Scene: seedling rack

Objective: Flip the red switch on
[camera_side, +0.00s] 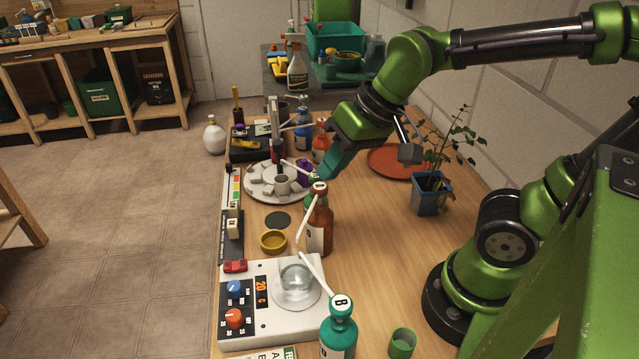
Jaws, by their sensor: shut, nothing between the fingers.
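A small red switch (235,266) sits at the far-left corner of a white hotplate unit (262,339) at the front of the bench. The picture is too small to tell which way the switch is tipped. The unit has a lit orange display, a blue knob (236,289), an orange knob (234,318) and a round plate with a glass beaker (297,279) on it. My gripper (314,193) is shut and empty. It points down-left, high over the middle of the bench, behind and right of the switch and well apart from it. Its fingertips are partly hidden near the brown bottle.
A brown spouted bottle (320,228) stands between my gripper and the unit; a teal bottle (338,329) and green cup (402,343) are at the front. A yellow ring dish (273,241) lies behind the unit. A potted plant (429,193) and red tray (397,162) are at right.

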